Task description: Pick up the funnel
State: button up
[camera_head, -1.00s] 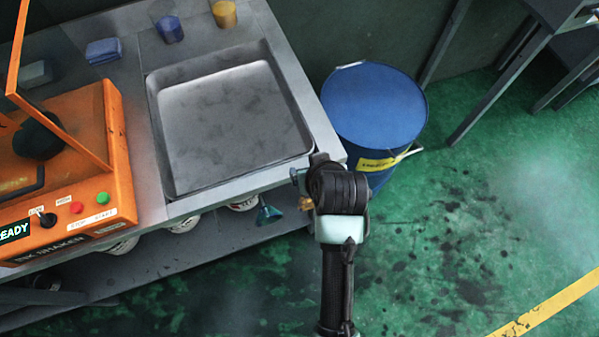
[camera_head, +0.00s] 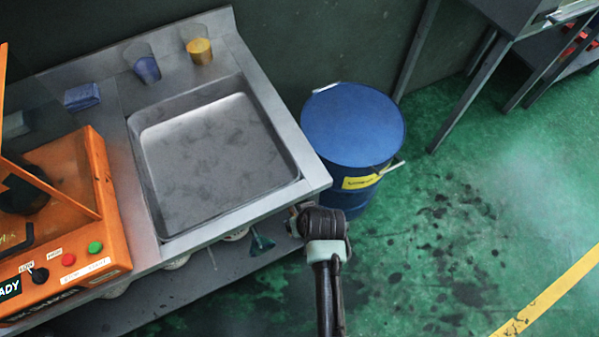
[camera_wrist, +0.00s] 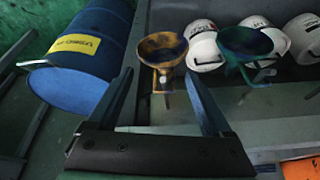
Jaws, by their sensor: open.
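In the wrist view an amber-yellow funnel (camera_wrist: 162,48) with a dark inside lies ahead, between the lines of my two fingers. A teal-green funnel (camera_wrist: 245,46) stands to its right. The teal funnel (camera_head: 261,244) also shows in the head view below the bench's front edge; the amber one is mostly hidden there by my arm. My gripper (camera_wrist: 159,78) is open and empty, its fingertips just short of the amber funnel. No contact can be made out.
White round containers (camera_wrist: 205,45) sit beside the funnels on the lower shelf. A blue drum (camera_head: 352,125) with a yellow label stands right of the steel sink bench (camera_head: 312,172). An orange shaker (camera_head: 100,180) sits on the bench.

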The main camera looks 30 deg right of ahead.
jog(key=shift+x, duration=2.45)
jog(key=shift+a, duration=0.15)
grip_shut()
